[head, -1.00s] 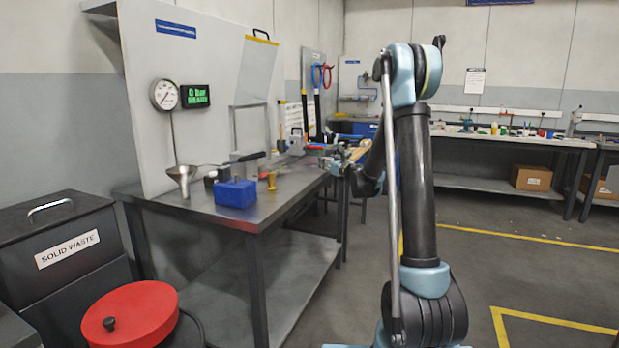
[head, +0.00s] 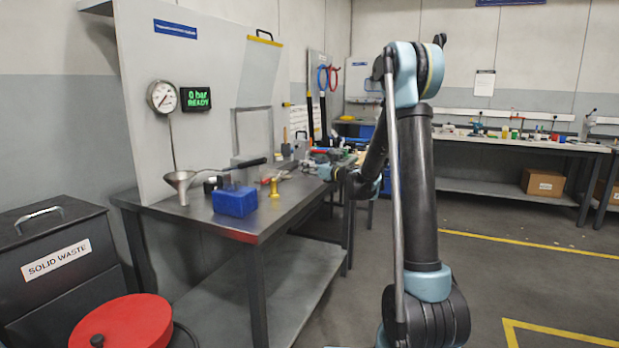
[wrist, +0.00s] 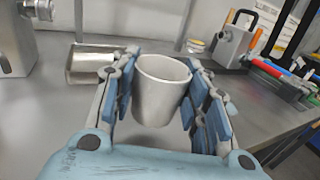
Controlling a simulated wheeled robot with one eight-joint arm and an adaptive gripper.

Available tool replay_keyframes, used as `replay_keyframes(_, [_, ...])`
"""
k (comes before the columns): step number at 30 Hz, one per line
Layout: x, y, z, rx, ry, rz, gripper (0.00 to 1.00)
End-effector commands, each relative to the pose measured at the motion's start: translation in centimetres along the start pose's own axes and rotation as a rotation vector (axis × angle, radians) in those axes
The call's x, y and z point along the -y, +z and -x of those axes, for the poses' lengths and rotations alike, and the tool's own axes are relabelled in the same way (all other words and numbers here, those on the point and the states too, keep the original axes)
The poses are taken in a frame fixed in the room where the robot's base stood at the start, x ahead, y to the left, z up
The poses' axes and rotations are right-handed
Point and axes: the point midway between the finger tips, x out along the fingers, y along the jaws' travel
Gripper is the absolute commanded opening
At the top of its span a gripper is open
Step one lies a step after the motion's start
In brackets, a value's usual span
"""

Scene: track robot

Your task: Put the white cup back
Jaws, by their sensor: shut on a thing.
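The white cup (wrist: 160,92) is upright between the fingers of my gripper (wrist: 160,95) in the wrist view. The blue finger pads press on its left and right sides, so the gripper is shut on it. The cup appears held above the grey bench top (wrist: 60,130). In the head view my gripper (head: 325,172) is small, over the far part of the metal bench (head: 290,205); the cup cannot be made out there.
A grey metal box with a handle (wrist: 236,42) stands behind right, beside red and green tools (wrist: 275,72). Near the bench's front are a blue block (head: 235,201), yellow piece (head: 274,188) and funnel (head: 181,183).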

Motion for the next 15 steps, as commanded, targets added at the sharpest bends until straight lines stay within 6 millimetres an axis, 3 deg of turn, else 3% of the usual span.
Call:
replay_keyframes(6, [0.1,-2.7,0.0,0.000,-0.001,0.000,0.25])
replay_keyframes(15, [0.1,-3.4,0.0,0.000,-0.001,0.000,0.25])
